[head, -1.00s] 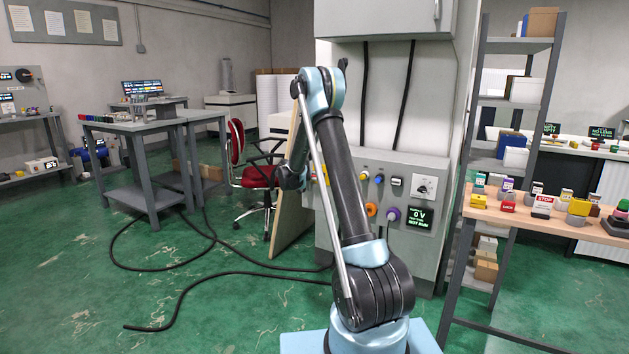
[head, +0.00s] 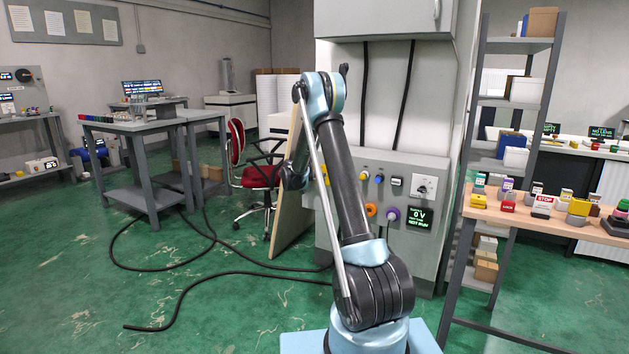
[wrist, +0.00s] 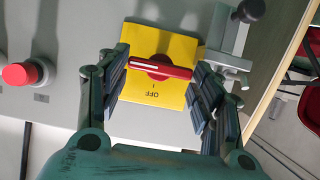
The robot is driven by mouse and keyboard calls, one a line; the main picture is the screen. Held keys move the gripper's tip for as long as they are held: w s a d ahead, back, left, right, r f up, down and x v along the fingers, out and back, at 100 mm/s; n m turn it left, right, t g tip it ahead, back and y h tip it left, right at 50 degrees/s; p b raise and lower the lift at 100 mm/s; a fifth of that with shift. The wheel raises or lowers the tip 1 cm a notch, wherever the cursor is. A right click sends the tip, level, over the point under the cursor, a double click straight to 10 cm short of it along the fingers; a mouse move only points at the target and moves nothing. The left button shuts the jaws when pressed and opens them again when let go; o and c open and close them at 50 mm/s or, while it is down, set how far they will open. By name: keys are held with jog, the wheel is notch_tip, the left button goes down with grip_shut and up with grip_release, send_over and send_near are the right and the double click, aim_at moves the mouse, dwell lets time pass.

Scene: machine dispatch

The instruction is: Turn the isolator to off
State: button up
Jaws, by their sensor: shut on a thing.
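The isolator is a yellow plate (wrist: 147,37) on a grey panel, with a red handle (wrist: 158,68) across its middle. The handle lies nearly crosswise in the wrist view, tilted slightly down to the right. The word OFF reads upside down on the plate below the handle. My gripper (wrist: 160,76) has one finger at each end of the handle and is shut on it. In the head view my arm hides the gripper and most of the isolator.
A red push button (wrist: 22,74) sits left of the isolator in the wrist view. A metal bracket with a dark knob (wrist: 247,11) stands close on its right. In the head view, a board (head: 289,200) leans beside the grey cabinet (head: 412,160), and black cables lie on the floor.

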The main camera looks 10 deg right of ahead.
jog(key=shift+w+a+f+n+g+h, duration=0.2)
jog(key=shift+n+h, duration=1.05)
jog(key=shift+n, duration=1)
jog(key=shift+w+a+f+n+g+h, duration=0.15)
jog(key=shift+a+f+n+g+h, duration=0.15)
jog(key=shift+n+h, duration=1.4)
jog(key=shift+w+a+f+n+g+h, duration=0.2)
jog(key=shift+n+h, duration=0.55)
jog(key=shift+n, duration=2)
jog(key=shift+f, duration=0.15)
jog(key=o, duration=1.1)
jog(key=shift+c, duration=0.2)
